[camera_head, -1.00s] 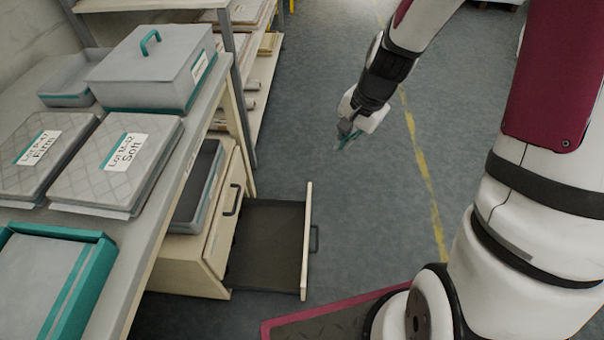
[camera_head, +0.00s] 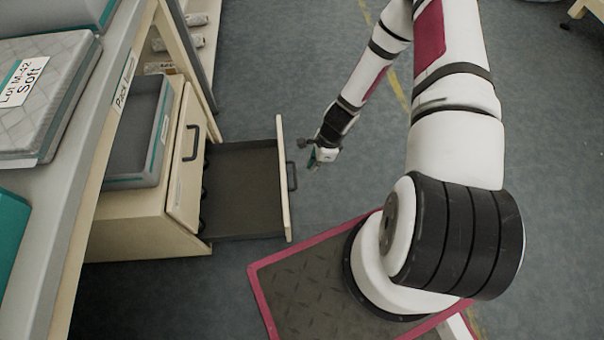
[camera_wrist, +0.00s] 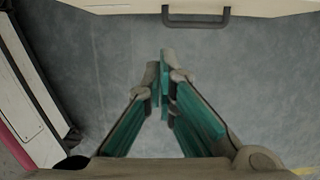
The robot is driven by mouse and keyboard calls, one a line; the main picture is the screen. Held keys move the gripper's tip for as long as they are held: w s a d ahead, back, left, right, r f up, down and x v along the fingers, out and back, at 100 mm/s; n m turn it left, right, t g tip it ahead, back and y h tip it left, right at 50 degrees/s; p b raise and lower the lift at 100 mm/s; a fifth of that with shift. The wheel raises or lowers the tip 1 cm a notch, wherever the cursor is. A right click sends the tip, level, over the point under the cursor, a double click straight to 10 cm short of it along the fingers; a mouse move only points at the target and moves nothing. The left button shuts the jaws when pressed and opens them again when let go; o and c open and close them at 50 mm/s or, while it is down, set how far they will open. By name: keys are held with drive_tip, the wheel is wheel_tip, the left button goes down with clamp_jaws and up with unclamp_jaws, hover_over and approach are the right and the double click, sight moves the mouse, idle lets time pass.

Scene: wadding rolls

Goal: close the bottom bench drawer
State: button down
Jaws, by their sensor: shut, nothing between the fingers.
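The bottom bench drawer (camera_head: 243,190) stands pulled out from the cream cabinet, with a dark, empty inside. Its cream front panel (camera_head: 283,180) carries a dark bar handle (camera_head: 292,176). In the wrist view the same handle (camera_wrist: 196,20) and panel show at the top edge. My gripper (camera_head: 314,160), with teal fingers, is just to the right of the drawer front, near the handle and apart from it. In the wrist view my gripper (camera_wrist: 165,60) is shut and empty, its tips below the handle in the picture.
A closed upper drawer front (camera_head: 187,160) sits beside the open one. A grey tray (camera_head: 140,125) rests on the cabinet under the bench (camera_head: 85,170). My base fills the lower middle. Grey floor (camera_head: 250,70) is free beyond the drawer.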

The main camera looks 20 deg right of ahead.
drive_tip(key=w+a+f+b, duration=0.2)
drive_tip(key=a+f+b, duration=0.3)
drive_tip(key=f, duration=0.4)
drive_tip(key=shift+a, duration=0.5)
